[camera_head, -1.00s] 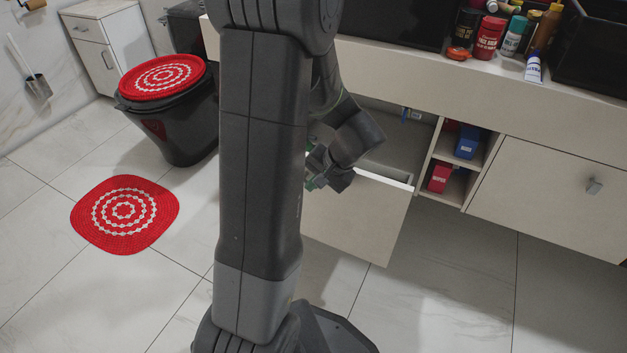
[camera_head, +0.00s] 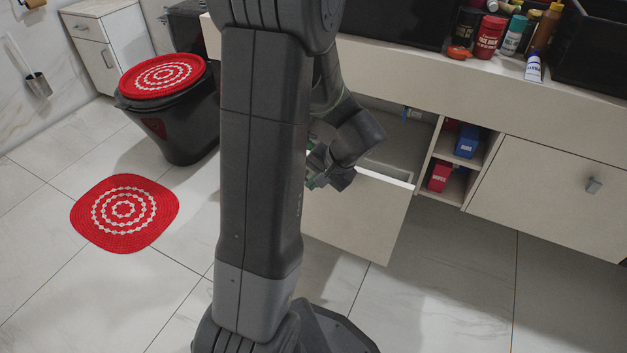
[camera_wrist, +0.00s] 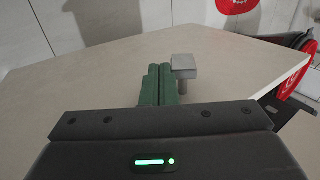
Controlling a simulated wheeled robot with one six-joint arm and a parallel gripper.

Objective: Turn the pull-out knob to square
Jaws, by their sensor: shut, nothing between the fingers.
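The pull-out is an open drawer (camera_head: 360,215) under the counter, and its pale front panel (camera_wrist: 90,85) fills much of the wrist view. A grey square-headed knob (camera_wrist: 185,66) stands out from that panel on a short stem. In the wrist view its head looks close to level; its exact turn is hard to judge. My gripper (camera_wrist: 159,82) has green fingers that are shut with nothing between them. They are just left of the knob in the wrist view; whether they touch it I cannot tell. In the head view my gripper (camera_head: 311,183) is partly hidden by my arm, and this knob is not visible.
A second knob (camera_head: 594,186) is on the closed right-hand front. Open shelves (camera_head: 450,196) hold red and blue boxes. The floor before the cabinet looks clear.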

